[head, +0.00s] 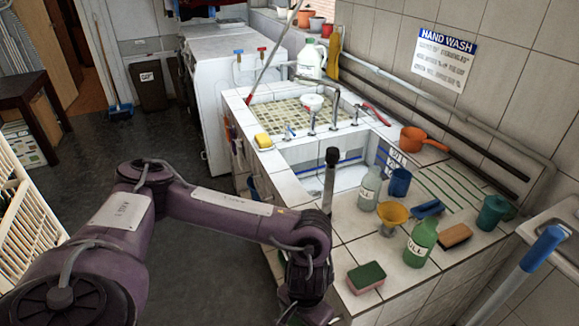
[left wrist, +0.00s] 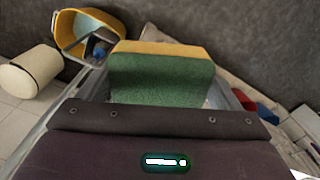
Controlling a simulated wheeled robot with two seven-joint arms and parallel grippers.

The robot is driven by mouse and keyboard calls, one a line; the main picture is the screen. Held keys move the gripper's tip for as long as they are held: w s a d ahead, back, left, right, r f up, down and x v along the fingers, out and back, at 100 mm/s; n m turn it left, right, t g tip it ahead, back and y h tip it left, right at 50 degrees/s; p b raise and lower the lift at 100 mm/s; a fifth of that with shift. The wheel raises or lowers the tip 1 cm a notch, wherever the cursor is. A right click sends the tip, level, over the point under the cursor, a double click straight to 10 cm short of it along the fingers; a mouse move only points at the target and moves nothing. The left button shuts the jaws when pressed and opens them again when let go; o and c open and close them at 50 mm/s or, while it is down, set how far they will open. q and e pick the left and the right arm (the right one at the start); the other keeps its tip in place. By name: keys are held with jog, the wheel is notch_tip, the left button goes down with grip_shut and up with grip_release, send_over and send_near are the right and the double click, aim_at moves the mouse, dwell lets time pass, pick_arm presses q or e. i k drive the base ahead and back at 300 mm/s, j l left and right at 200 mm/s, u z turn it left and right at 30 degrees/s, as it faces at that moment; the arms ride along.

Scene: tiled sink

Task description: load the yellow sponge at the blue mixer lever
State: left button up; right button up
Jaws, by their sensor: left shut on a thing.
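My left gripper (left wrist: 160,95) is shut on a yellow-and-green sponge (left wrist: 160,75), its yellow edge up and green face toward the wrist view. In the head view my left arm reaches in from the left and bends down at the bottom; its fingers and the held sponge are hidden there. My right gripper is out of view.
The counter holds a green-and-pink sponge (head: 366,277), a green bottle (head: 420,243), a yellow funnel (head: 393,217), a blue cup (head: 400,182) and a brown brush (head: 455,236). A black-topped post (head: 329,180) stands before the basin. A blue-ended bar (head: 543,250) crosses the right.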

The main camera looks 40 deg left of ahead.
aim_at(287, 125)
jog(key=j+z, duration=0.35)
jog(key=i+j+z, duration=0.1)
jog(key=j+z, duration=0.15)
jog(key=z, duration=0.15)
jog(key=j+z, duration=0.15)
jog(key=j, duration=0.75)
jog(key=j+z, duration=0.15)
jog(key=j, duration=0.7)
jog(key=k+j+z, duration=0.15)
jog(key=j, duration=0.7)
